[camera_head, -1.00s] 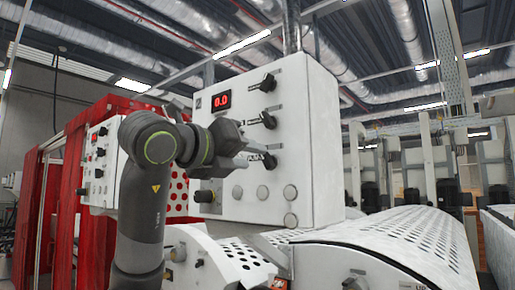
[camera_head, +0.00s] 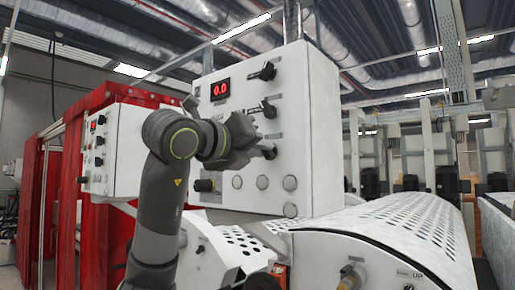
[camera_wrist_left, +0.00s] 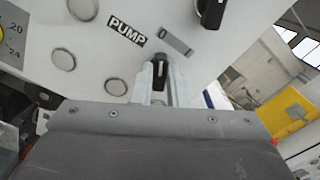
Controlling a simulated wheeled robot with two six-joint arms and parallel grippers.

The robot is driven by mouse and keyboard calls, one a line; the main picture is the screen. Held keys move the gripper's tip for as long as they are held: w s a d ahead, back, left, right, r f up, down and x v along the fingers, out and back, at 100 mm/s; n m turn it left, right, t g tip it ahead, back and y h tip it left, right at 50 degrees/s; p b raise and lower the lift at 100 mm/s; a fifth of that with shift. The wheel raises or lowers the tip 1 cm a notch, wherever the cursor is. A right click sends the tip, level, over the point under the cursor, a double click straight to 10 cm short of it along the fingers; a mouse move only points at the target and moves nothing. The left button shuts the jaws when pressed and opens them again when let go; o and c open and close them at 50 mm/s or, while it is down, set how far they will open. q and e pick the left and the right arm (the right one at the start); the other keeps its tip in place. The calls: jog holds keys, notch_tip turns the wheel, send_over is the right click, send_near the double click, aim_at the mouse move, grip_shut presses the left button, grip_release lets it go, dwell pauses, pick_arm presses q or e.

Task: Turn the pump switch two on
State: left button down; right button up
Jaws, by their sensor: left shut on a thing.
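The control panel (camera_head: 322,150) is a white box with a red 0.0 display and a column of black rotary switches. My left gripper (camera_head: 262,148) is at the lowest switch (camera_head: 270,153) of that column, and it partly hides the switch in the head view. In the left wrist view, the left gripper's pale fingers (camera_wrist_left: 158,82) stand on both sides of a black knob (camera_wrist_left: 158,70) and are shut on it. A "PUMP" label (camera_wrist_left: 127,29) and a 0 mark sit beside this knob. My right gripper is not in view.
Two other black switches, the top one (camera_head: 263,72) and the middle one (camera_head: 265,108), sit above. Several round grey buttons (camera_head: 262,182) line the panel's lower part. A perforated white cover (camera_head: 410,225) lies to the right. A smaller control box (camera_head: 115,150) stands at left.

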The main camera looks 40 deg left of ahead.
pick_arm(q)
jog(key=shift+r, duration=0.1)
jog(key=shift+d+m+p, duration=0.2)
jog(key=shift+m+p, duration=2.85)
jog(key=shift+m, duration=2.85)
jog(key=c, duration=1.4)
grip_release()
jog(key=shift+c, duration=0.2)
